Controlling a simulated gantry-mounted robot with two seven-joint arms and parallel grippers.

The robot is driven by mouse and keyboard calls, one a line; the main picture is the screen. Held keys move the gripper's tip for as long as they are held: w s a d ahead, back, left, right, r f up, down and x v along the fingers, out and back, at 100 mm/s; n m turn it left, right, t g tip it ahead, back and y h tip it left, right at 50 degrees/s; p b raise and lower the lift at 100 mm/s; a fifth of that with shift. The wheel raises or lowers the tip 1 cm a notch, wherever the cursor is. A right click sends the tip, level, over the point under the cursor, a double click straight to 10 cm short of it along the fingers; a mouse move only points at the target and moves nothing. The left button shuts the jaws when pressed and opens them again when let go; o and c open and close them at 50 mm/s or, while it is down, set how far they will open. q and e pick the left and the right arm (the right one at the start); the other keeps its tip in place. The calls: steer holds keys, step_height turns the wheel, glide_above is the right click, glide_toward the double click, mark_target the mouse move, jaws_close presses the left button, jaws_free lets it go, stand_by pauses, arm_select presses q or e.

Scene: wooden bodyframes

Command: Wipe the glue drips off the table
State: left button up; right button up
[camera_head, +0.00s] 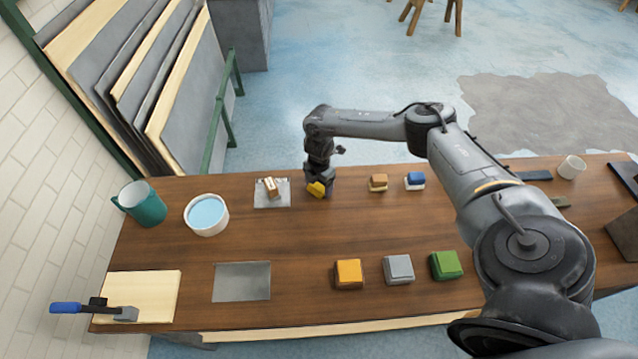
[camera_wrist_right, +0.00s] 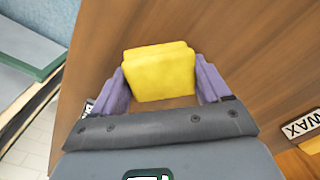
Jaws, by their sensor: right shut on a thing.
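My right gripper (camera_head: 319,184) is low at the far edge of the wooden table (camera_head: 300,235), right of a small grey plate. It is shut on a yellow block (camera_head: 316,189), perhaps a sponge. In the right wrist view the yellow block (camera_wrist_right: 160,72) sits between the two purple fingers. From these views I cannot tell whether the block touches the table. I cannot make out any glue drips on the bare wood; they may be too small or hidden. My left gripper is not in view.
A grey plate (camera_head: 263,202) holds a wooden-looking item. A water bowl (camera_head: 207,216) and green mug (camera_head: 144,205) stand left. Tan (camera_head: 378,183) and blue-white (camera_head: 414,181) blocks lie right. Orange (camera_head: 348,274), grey (camera_head: 398,269) and green (camera_head: 446,265) boxes stand near the front. The middle is clear.

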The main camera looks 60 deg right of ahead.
step_height(320, 180, up, 2)
steer(key=shift+w+a+r+p, duration=0.1)
steer(key=shift+w+r+p, duration=0.05)
steer(key=shift+p, duration=0.25)
steer(key=shift+r+p, duration=0.35)
steer(key=shift+s+d+r+p, duration=0.2)
steer(key=shift+s+r+p, duration=0.1)
steer(key=shift+r+p, duration=0.1)
step_height(320, 180, up, 4)
steer(key=p, duration=0.4)
steer(key=shift+r, duration=0.15)
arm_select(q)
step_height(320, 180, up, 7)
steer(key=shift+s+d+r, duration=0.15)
